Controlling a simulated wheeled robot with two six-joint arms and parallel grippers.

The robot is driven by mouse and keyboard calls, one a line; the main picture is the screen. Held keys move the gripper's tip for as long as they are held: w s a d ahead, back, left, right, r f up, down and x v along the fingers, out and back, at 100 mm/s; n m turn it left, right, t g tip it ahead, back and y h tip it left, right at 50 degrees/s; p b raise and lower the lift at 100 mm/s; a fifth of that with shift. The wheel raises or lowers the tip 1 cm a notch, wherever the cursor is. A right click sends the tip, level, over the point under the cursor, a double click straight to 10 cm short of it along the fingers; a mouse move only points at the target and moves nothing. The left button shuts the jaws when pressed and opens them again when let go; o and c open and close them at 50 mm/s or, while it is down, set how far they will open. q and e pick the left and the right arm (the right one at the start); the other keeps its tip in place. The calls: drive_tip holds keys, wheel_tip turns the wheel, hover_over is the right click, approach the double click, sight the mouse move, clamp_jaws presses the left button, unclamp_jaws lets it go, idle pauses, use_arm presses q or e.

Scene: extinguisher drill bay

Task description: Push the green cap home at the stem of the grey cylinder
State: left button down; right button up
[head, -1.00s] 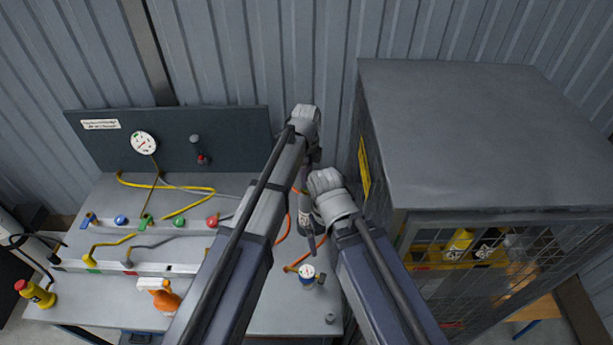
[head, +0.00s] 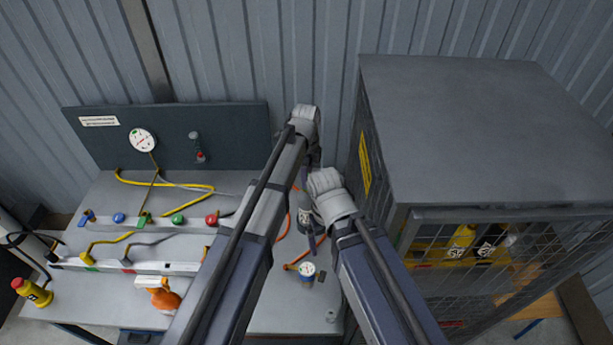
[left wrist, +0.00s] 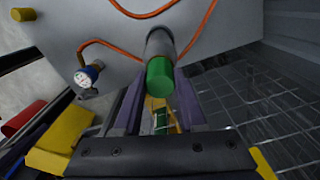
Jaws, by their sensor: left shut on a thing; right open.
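The green cap (left wrist: 159,78) shows in the left wrist view at the near end of the grey cylinder (left wrist: 160,44), in line with it. I cannot tell whether the cap sits fully on the stem, as the joint faces away. My left gripper (left wrist: 160,92) has its two dark fingers on either side of the cap and is shut on it. In the head view the left gripper is largely hidden by my arms. My right gripper (head: 313,241) is open beside a dark labelled part, close below the left wrist; its fingertips are hard to make out.
A small gauge (head: 308,269) with an orange hose stands just in front. A mesh cabinet (head: 480,130) closes off the right. The bench (head: 270,318) carries colored valves, a yellow bottle (head: 38,293) and an orange item (head: 164,299) at left.

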use_arm(q)
drive_tip(key=shift+c, duration=1.9)
unclamp_jaws()
wheel_tip(320, 180, up, 8)
drive_tip(key=p, duration=0.8)
drive_tip(key=shift+f, duration=0.2)
